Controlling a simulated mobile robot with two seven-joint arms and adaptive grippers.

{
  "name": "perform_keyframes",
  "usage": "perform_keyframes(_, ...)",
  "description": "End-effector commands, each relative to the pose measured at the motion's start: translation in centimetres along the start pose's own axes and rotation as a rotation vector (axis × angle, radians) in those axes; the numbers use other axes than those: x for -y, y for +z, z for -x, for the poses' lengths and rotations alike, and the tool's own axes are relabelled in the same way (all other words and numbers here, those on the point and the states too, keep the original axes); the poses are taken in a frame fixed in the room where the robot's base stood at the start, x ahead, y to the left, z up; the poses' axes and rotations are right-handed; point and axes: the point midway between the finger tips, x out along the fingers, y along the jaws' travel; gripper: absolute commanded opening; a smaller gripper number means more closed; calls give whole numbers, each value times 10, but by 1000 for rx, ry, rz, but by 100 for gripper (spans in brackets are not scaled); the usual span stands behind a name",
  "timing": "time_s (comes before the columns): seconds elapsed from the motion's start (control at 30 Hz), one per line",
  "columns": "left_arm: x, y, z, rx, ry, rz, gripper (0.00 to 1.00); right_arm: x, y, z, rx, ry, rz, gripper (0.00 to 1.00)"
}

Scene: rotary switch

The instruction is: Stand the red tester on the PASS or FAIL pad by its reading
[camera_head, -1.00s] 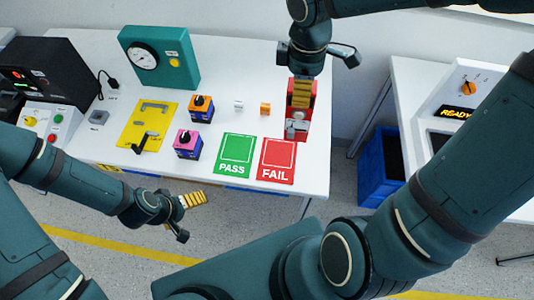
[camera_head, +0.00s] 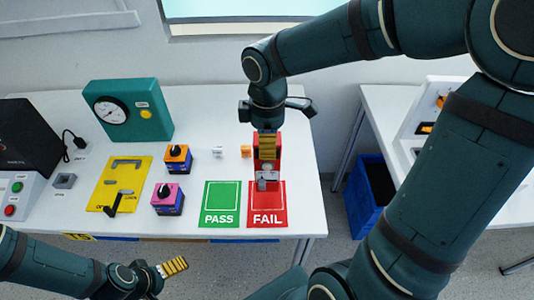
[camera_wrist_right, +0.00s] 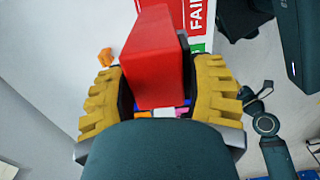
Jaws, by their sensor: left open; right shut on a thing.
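The red tester (camera_head: 266,176) is upright in my right gripper (camera_head: 267,148), which is shut on it. Its lower part overlaps the back edge of the red FAIL pad (camera_head: 267,219); I cannot tell whether it touches. The green PASS pad (camera_head: 219,219) lies beside it to the left, empty. In the right wrist view, the tester (camera_wrist_right: 153,66) sits between the yellow fingers of the right gripper (camera_wrist_right: 160,95). A grey part shows on the tester's front, but its reading is not legible. My left gripper (camera_head: 172,267) is open and empty in front of the table.
On the white table (camera_head: 70,220) are a teal gauge box (camera_head: 126,110), a yellow lever plate (camera_head: 122,180), an orange-topped switch (camera_head: 178,158) and a pink-topped switch (camera_head: 168,198). A small orange block (camera_head: 246,151) is left of the tester. A blue bin (camera_head: 368,195) stands right.

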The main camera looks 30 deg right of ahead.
Motion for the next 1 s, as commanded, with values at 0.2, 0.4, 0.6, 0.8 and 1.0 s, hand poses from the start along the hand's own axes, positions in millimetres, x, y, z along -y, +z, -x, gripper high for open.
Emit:
perform_keyframes(0.2, 5, -1, -12, -6, 0, 0, 100, 0, 0, -36, 1, -2, -1, 14)
perform_keyframes(0.4, 4, -2, -12, -7, 0, 0, 100, 0, 0, -36, -1, 1, 0, 14)
perform_keyframes(0.6, 5, -2, -14, -7, 0, 0, 100, 0, 0, -40, 0, 1, 0, 14)
perform_keyframes(0.8, 5, -2, -13, -7, 0, -1, 100, 0, 0, -39, 0, 0, 0, 88)
perform_keyframes(1.0, 5, -2, -13, -7, 0, 0, 100, 0, 0, -39, 0, 0, -1, 88)
